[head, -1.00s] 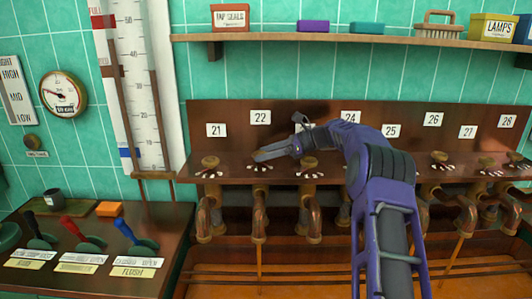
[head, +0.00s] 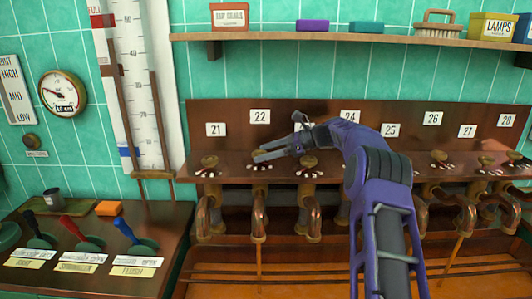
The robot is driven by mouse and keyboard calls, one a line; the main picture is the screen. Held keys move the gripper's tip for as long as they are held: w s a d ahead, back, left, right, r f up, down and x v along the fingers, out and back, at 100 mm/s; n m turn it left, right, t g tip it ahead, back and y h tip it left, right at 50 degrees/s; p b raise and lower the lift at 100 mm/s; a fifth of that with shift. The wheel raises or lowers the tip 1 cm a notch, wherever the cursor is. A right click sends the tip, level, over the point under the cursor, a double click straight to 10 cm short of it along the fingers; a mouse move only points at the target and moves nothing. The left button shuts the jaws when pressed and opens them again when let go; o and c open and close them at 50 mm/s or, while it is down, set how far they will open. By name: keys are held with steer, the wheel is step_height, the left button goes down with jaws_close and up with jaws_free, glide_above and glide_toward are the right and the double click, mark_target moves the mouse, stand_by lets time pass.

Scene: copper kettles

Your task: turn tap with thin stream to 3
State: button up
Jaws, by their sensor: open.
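A row of taps with brass knobs stands on a wooden ledge under number cards 21 to 28. Tap 22's knob (head: 257,166) has a narrow amber stream (head: 259,264) falling from its spout (head: 259,229). Another narrow stream (head: 459,252) falls from a tap further right; I cannot tell which is thinner. My gripper (head: 277,137) is open, with one finger over the knob of tap 22 and partly hiding it. I cannot tell whether they touch. White marks fan out in front of each knob, too small to read. My arm hides the tap near card 24.
Tap 21's knob (head: 209,162) and tap 23's knob (head: 309,161) are close on either side. A shelf (head: 350,39) with boxes and a brush runs above. Black, red and blue levers (head: 126,231) stand on the left bench (head: 165,225).

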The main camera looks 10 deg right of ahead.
steer(key=shift+d, duration=0.15)
steer(key=v, duration=1.7)
steer(key=shift+r, duration=0.15)
